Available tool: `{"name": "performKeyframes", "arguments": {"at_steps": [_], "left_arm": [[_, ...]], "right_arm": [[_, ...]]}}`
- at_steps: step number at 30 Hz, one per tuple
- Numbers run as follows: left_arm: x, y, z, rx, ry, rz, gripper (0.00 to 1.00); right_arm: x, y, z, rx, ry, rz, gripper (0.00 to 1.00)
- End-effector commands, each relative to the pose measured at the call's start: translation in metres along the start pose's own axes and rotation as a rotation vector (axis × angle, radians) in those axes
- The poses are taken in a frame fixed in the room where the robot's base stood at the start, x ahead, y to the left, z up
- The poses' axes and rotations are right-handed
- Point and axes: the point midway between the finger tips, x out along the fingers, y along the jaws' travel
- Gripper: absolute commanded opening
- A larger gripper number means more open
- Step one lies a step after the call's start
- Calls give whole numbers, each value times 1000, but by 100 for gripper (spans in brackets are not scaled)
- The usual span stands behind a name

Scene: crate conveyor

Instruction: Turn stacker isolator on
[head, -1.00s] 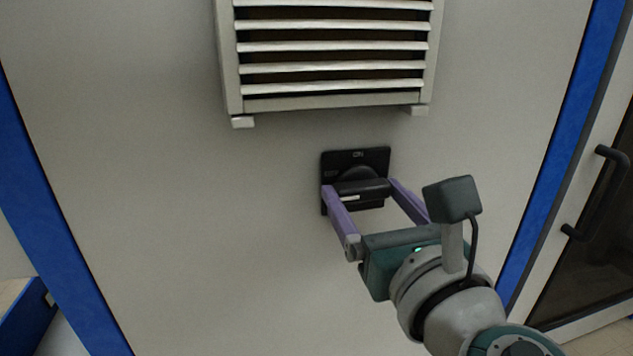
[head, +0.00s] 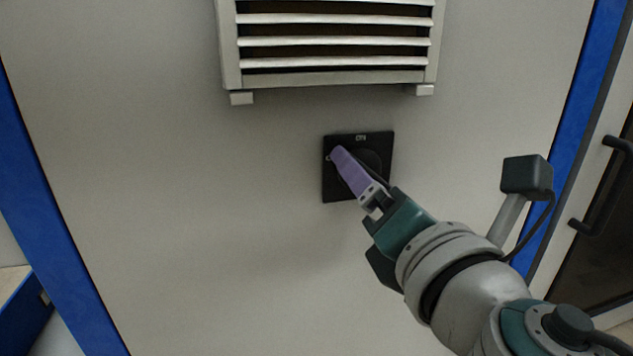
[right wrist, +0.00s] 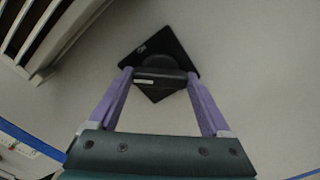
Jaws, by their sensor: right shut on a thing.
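The stacker isolator is a black square plate (head: 332,190) on the pale panel, below the louvred vent, with a small "ON" mark at its top. It also shows in the right wrist view (right wrist: 165,42), where it looks like a diamond. Its black bar handle (right wrist: 172,76) lies across between the two purple fingers of my right gripper (right wrist: 160,75). The right gripper is shut on the handle's two ends. In the head view the right gripper (head: 346,160) is rolled, and its near finger hides most of the handle. My left gripper is out of view.
A louvred vent (head: 335,42) juts out just above the isolator. A door with a dark handle (head: 606,185) is at the right. Blue frame strips (head: 52,215) edge the panel. The panel left of the isolator is bare.

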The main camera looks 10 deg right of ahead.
Motion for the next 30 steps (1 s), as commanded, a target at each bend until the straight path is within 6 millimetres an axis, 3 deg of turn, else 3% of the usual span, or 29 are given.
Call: {"name": "performKeyframes", "arguments": {"at_steps": [18, 30], "left_arm": [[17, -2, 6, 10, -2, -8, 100], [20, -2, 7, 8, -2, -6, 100]], "right_arm": [[0, 0, -1, 572, -1, 0, 27], [0, 0, 0, 799, -1, 0, 27]]}}
